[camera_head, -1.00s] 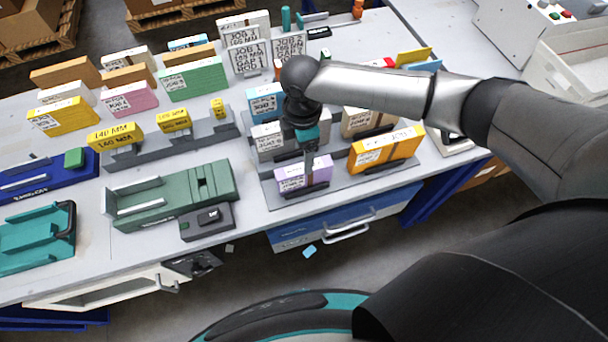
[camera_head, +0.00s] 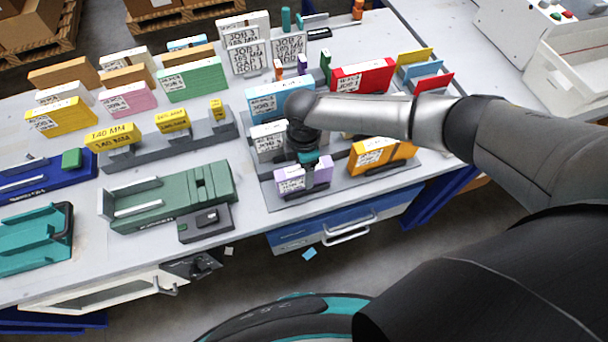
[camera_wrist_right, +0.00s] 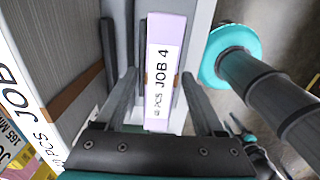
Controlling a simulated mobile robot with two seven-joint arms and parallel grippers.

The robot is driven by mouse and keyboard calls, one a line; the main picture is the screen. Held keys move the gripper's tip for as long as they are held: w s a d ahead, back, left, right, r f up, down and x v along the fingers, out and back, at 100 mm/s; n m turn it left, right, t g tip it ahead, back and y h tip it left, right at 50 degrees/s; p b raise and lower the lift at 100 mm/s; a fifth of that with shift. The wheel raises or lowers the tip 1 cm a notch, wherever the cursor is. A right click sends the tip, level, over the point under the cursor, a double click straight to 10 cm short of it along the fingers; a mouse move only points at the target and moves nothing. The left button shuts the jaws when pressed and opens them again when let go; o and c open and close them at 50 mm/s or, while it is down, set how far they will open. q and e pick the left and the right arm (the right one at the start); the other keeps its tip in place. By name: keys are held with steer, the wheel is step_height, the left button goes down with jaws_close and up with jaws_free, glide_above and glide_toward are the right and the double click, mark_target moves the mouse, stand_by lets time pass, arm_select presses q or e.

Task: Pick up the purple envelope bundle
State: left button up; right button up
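The purple envelope bundle (camera_head: 291,180) stands upright in a slot at the front of the grey rack (camera_head: 277,200), with a white label facing front. My right gripper (camera_head: 309,168) reaches down over it from above. In the right wrist view the bundle (camera_wrist_right: 165,72), labelled JOB 4, lies between the two fingers of my right gripper (camera_wrist_right: 160,76). The fingers are spread, with a gap showing on the right side of the bundle. Part of the bundle is hidden behind the gripper in the head view. My left gripper is not in view.
An orange bundle (camera_head: 382,152) stands close on the right. A grey-white bundle (camera_head: 268,141) and a blue bundle (camera_head: 279,97) stand behind, with a red one (camera_head: 362,77) farther back. A green fixture (camera_head: 170,197) sits to the left. The table's front edge is close.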

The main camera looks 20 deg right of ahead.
jaws_close()
stand_by(0.3)
steer(key=shift+r, duration=0.1)
